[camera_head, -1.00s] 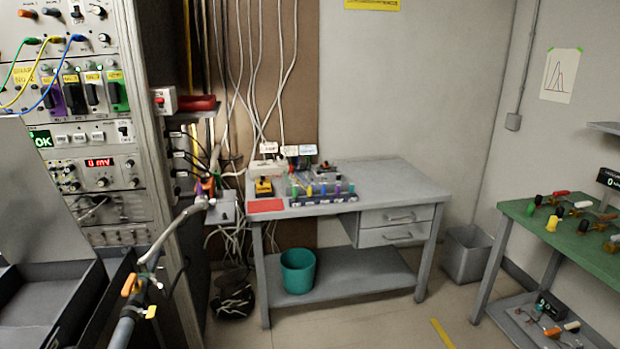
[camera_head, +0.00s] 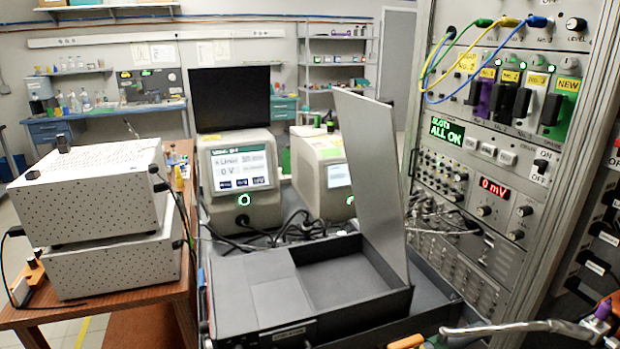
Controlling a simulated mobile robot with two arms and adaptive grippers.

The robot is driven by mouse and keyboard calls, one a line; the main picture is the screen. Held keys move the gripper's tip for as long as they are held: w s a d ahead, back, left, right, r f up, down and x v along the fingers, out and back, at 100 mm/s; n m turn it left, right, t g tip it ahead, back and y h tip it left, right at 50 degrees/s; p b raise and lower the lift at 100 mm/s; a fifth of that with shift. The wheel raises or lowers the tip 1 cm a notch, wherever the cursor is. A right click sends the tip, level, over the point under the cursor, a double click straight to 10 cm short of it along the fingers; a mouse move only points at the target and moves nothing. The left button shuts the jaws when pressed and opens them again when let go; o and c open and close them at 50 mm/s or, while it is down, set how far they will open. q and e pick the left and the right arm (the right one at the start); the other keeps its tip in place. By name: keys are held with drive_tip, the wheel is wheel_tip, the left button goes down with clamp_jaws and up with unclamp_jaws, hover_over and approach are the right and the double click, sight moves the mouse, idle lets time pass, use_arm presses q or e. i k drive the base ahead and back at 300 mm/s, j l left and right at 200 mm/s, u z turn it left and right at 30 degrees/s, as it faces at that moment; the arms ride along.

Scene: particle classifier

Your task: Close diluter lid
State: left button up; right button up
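The diluter (camera_head: 255,296) is a low dark grey box at the bottom centre of the head view, with an open compartment on its right side. Its lid (camera_head: 370,175) is a flat grey panel standing up steeply from the right edge of the box, tilted slightly, so the lid is open. The inside floor of the compartment shows and looks empty. Neither of my grippers is in view.
An instrument rack (camera_head: 500,150) with cables stands close on the right. A metal pipe (camera_head: 515,328) with coloured fittings crosses the bottom right. Two white perforated boxes (camera_head: 95,200) are stacked on the left table. Display units (camera_head: 240,175) stand behind the diluter.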

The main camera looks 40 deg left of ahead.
sight(367, 127)
drive_tip(key=i+l+u, duration=0.25)
drive_tip(key=u, duration=0.2)
drive_tip(key=i+l+u, duration=0.3)
drive_tip(key=u, duration=0.15)
drive_tip(key=i+l+u, duration=0.2)
drive_tip(key=l+u, duration=0.25)
drive_tip(key=i+l+u, duration=0.1)
drive_tip(key=l+u, duration=0.35)
